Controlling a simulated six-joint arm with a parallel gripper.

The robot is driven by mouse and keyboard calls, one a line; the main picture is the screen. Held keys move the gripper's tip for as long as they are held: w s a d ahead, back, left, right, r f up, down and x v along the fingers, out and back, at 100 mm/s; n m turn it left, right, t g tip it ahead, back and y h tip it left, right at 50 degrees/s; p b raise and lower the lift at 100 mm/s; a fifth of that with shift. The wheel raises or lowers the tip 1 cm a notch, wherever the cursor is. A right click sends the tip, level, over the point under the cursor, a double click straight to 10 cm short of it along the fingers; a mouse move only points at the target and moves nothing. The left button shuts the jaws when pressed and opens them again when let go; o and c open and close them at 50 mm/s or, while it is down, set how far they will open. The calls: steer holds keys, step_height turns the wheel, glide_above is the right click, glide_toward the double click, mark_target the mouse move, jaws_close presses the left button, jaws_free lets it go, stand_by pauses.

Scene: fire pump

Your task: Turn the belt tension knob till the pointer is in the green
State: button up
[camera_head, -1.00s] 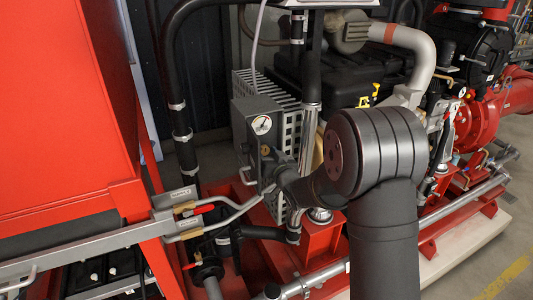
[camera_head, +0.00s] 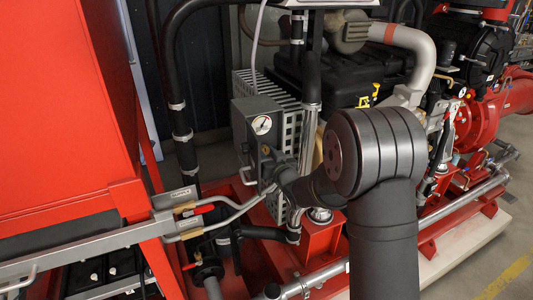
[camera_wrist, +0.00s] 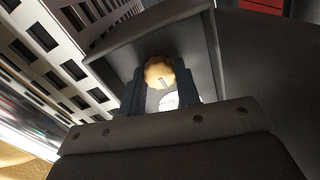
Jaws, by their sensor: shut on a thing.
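The belt tension knob, a scalloped tan-yellow knob (camera_wrist: 160,72) with a dark mark on its face, sits between the two dark fingers of my gripper (camera_wrist: 161,88) in the wrist view. The fingers are shut on it. In the head view my gripper (camera_head: 268,168) reaches the front of the grey box (camera_head: 243,124), just below the round gauge (camera_head: 261,124). The gauge has a white face with a coloured band. Its pointer is too small to read against the green. My gripper hides most of the knob in the head view.
A perforated light-grey guard (camera_head: 288,100) stands right behind the box. Bent grey pipes with valve handles (camera_head: 185,207) lie at lower left. A red cabinet (camera_head: 60,110) fills the left side. A black upright pipe (camera_head: 311,75) stands close to the right of the box.

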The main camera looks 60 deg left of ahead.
steer(key=n, duration=0.6)
steer(key=shift+n, duration=0.4)
stand_by(0.4)
steer(key=o, duration=1)
steer(key=shift+d, duration=0.1)
steer(key=d, duration=1.7)
steer(key=shift+d, duration=0.15)
